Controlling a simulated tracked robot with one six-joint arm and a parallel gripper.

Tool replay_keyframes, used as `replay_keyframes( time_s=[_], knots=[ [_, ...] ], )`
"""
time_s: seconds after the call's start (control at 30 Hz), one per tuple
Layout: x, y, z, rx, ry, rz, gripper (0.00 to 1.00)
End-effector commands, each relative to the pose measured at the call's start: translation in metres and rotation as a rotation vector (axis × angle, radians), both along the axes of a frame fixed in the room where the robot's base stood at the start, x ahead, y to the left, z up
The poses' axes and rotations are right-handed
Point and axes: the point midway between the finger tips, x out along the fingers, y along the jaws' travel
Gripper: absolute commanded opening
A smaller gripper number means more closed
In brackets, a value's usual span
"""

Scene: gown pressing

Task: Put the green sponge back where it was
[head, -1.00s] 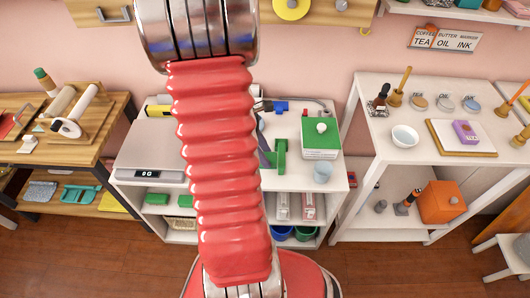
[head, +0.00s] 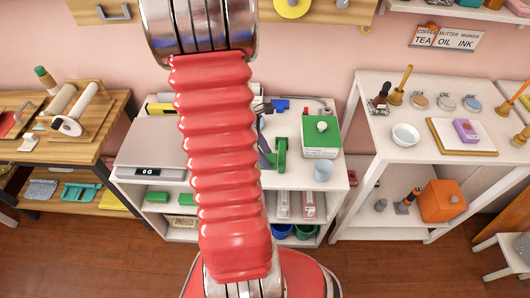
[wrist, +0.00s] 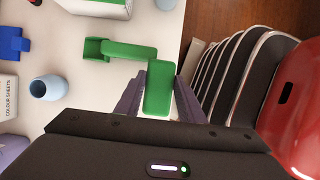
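The green sponge (wrist: 158,90) is a plain green block between the two purple-grey fingers of my gripper (wrist: 158,98) in the wrist view. The fingers lie close along both its sides, and its far end sticks out past their tips. My gripper is shut on it above the front part of the white worktop (wrist: 120,85). In the head view my red arm hides most of the gripper; a bit of the sponge (head: 270,159) shows beside a finger. A green angled object (wrist: 128,51) stands on the worktop just beyond the sponge.
A green-topped box (head: 320,150), a pale cup (head: 323,171) and a scale (head: 150,172) stand on the worktop. Green blocks (head: 157,197) lie on the shelf below. A blue cup (wrist: 49,88) shows in the wrist view. A white table (head: 375,130) stands to the right.

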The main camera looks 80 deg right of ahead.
Motion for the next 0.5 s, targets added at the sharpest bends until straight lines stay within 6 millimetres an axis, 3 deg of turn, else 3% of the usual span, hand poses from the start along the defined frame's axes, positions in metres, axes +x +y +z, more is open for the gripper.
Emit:
replay_keyframes(
  time_s=[0.23, 0.5],
  knots=[
    [-0.0001, 0.0000, 0.0002, 0.000, 0.000, 0.000, 0.53],
    [-0.0002, -0.0001, 0.0008, 0.000, 0.000, 0.000, 0.53]
  ],
)
